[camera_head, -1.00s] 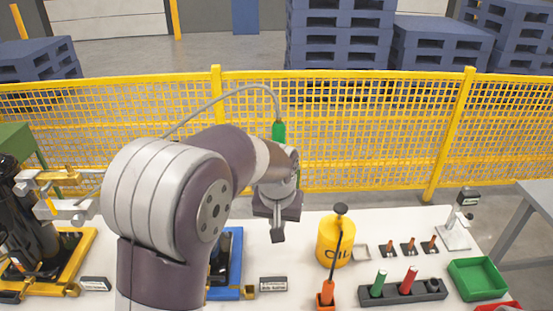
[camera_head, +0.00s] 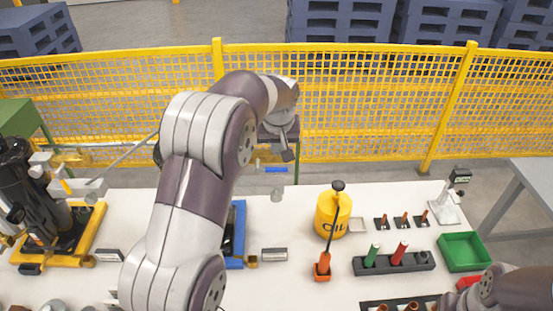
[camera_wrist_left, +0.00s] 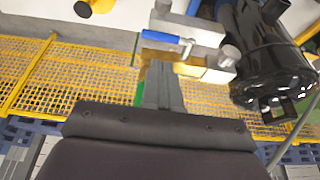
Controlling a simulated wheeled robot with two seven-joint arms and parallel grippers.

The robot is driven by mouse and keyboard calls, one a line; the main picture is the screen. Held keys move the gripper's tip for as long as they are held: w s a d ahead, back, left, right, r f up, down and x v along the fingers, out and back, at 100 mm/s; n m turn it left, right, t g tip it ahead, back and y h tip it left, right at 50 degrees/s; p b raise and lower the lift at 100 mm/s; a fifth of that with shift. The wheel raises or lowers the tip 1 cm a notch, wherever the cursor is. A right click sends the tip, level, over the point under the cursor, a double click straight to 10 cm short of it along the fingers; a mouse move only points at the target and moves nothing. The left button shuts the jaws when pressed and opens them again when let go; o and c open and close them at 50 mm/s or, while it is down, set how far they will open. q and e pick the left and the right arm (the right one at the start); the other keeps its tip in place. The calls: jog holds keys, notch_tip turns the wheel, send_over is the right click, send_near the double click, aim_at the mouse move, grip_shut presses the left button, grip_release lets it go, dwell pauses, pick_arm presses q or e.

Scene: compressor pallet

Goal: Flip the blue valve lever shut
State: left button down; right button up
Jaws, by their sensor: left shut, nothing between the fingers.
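The blue valve lever (camera_head: 276,170) shows just below my left gripper in the head view, on a pale metal fitting beyond the table's back edge. In the left wrist view the blue lever (camera_wrist_left: 160,36) lies nearly sideways across the silver valve body (camera_wrist_left: 198,31). My left gripper (camera_head: 288,157) is shut and empty, its fingers pointing down. In the wrist view its closed fingertips (camera_wrist_left: 160,68) are just below the lever in the picture; I cannot tell whether they touch it. My left forearm hides much of the compressor. My right gripper is out of view.
A black cylinder (camera_wrist_left: 262,50) stands right of the valve in the wrist view. The yellow mesh fence (camera_head: 370,110) runs behind. A yellow oil can (camera_head: 331,220), a green bin (camera_head: 463,250) and a peg block (camera_head: 420,263) stand on the white table (camera_head: 300,285).

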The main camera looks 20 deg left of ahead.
pick_arm(q)
jog(key=p+x, duration=0.2)
jog(key=x, duration=0.6)
jog(key=shift+s+p, duration=0.3)
jog(key=shift+d+f, duration=0.15)
